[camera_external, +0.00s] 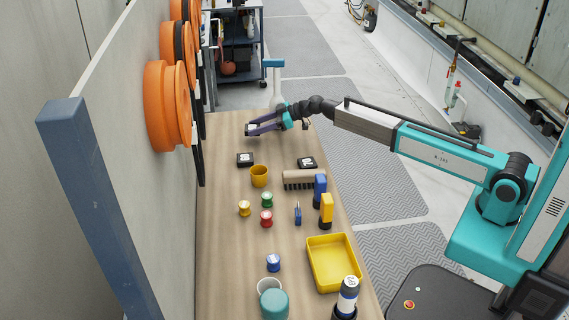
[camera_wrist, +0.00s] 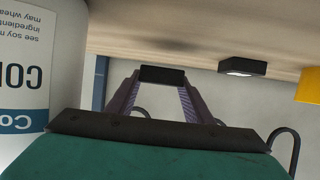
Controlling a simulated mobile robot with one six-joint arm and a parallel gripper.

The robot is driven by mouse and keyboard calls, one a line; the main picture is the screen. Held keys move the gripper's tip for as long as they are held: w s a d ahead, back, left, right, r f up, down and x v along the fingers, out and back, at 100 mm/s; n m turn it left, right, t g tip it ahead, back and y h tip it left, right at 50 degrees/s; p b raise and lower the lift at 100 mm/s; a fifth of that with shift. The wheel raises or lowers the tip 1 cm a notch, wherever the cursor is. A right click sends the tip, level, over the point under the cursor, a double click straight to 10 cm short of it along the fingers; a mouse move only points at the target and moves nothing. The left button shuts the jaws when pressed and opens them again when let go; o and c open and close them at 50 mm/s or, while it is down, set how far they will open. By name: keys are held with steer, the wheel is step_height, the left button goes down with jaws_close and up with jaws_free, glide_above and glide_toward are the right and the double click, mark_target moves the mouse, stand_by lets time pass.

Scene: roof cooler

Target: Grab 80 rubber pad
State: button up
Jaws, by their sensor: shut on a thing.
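My gripper (camera_external: 262,126) is over the far part of the wooden table. It is shut on a small black pad (camera_external: 250,128). In the wrist view the pad (camera_wrist: 162,75) sits crosswise between the fingertips (camera_wrist: 162,84). No number can be read on it in either view. A second black pad with a white mark (camera_external: 245,159) lies on the table nearer than my gripper, and a third (camera_external: 307,162) lies to its right. One black pad also shows right of the fingers in the wrist view (camera_wrist: 242,67). Their marks are too small to read.
A yellow cup (camera_external: 260,176), a brush (camera_external: 298,180), small coloured spools and a yellow tray (camera_external: 333,263) stand nearer on the table. A labelled white container (camera_wrist: 30,65) is close on the left in the wrist view. Orange hose reels (camera_external: 170,105) hang along the left wall.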

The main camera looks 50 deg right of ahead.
steer(key=s+b, duration=0.1)
steer(key=s, duration=0.4)
steer(key=s+d+r+b, duration=0.1)
steer(key=s, duration=0.4)
steer(key=s+d+b, duration=0.1)
steer(key=s, duration=0.4)
steer(key=shift+s+r+b, duration=0.15)
steer(key=shift+s+b, duration=0.15)
steer(key=shift+s, duration=0.1)
